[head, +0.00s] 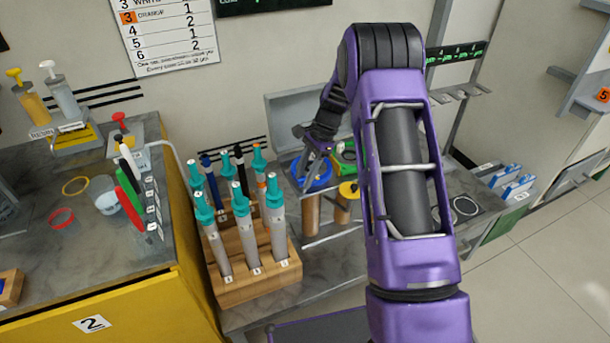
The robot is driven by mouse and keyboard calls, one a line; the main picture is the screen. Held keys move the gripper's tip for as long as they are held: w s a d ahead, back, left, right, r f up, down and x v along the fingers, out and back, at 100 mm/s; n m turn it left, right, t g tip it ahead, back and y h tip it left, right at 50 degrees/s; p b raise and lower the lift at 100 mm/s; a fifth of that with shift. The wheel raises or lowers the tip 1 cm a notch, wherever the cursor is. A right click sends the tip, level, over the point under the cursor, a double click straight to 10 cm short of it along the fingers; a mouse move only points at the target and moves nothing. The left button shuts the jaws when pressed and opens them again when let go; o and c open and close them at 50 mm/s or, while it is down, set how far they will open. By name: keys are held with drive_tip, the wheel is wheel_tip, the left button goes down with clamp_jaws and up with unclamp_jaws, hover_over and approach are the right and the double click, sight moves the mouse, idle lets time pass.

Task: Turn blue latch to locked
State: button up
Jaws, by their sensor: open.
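My purple arm reaches over from the right, and my gripper (310,163) is open right at the blue part. The fingers overlap it in this view; I cannot tell whether they touch it. The latch's handle and any lock marking are too small or hidden to read.
A green part (345,152) and a yellow one (348,190) sit close beside the blue one. A wooden rack (250,284) of teal-capped tools stands at left. A yellow-fronted bench (150,300) is further left. Open floor (545,255) lies at right.

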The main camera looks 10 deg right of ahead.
clamp_jaws()
idle(0.5)
drive_tip(key=n+g+p, duration=0.1)
drive_tip(key=n, duration=0.2)
drive_tip(key=shift+w+r+h+p, duration=0.1)
drive_tip(key=shift+w+h+p, duration=0.05)
drive_tip(key=shift+h+p, duration=0.2)
drive_tip(key=shift+a+n+g+h+p, duration=0.1)
drive_tip(key=shift+n+g+h+p, duration=0.25)
drive_tip(key=shift+n, duration=1.05)
drive_tip(key=shift+a+n+g+h+p, duration=0.15)
drive_tip(key=shift+n+g+h, duration=0.25)
drive_tip(key=shift+n, duration=1)
drive_tip(key=shift+w+d, duration=0.1)
unclamp_jaws()
